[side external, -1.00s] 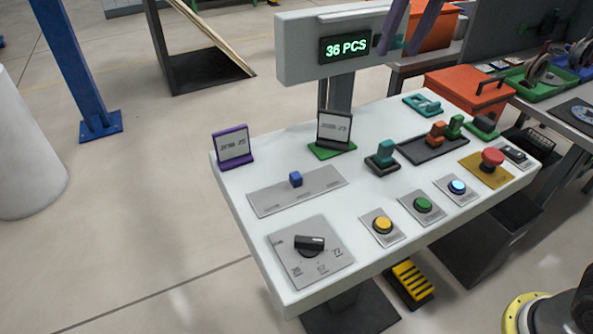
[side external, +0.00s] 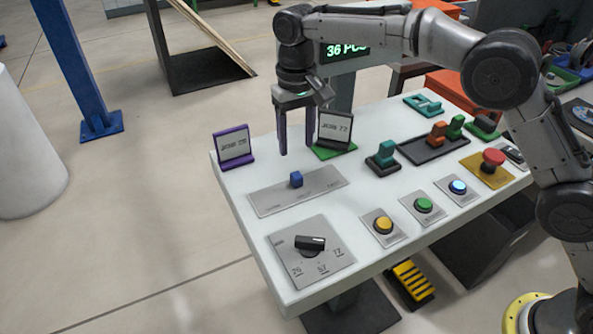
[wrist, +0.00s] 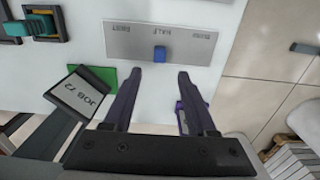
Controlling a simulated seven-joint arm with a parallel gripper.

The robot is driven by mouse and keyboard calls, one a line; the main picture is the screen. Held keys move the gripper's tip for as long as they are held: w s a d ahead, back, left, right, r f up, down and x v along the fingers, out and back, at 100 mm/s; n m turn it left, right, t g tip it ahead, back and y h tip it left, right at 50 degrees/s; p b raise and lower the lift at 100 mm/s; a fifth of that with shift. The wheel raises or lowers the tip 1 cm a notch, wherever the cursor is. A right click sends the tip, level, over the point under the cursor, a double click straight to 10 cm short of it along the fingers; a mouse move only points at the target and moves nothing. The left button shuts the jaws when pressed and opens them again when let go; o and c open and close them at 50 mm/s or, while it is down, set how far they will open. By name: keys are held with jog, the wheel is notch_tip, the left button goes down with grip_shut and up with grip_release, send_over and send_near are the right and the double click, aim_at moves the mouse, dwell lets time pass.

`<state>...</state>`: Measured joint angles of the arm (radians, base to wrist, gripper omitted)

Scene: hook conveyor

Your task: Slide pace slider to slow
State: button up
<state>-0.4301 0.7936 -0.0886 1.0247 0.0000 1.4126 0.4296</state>
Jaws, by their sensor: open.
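The slider's blue knob (side external: 296,179) stands at about the middle of a grey label plate (side external: 265,200) on the white console. In the wrist view the knob (wrist: 160,53) is beside the middle label, which reads HALF; the end labels are too blurred to read surely. My gripper (side external: 297,149) points down with its purple fingers apart and nothing between them. It hangs above and behind the knob, apart from it. In the wrist view the fingertips (wrist: 158,75) lie to either side of the knob's line, short of it.
A JOB 72 card (side external: 334,130) on a green base stands close to my right finger. A purple-framed card (side external: 234,148) stands to the left. A black dial (side external: 310,242) and a yellow button (side external: 383,224) are in front. A teal handle (side external: 385,153) is to the right.

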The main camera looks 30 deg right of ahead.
aim_at(297, 174)
notch_tip(297, 174, down, 9)
jog(key=shift+f, duration=0.1)
dwell(0.4)
grip_shut()
dwell(1.3)
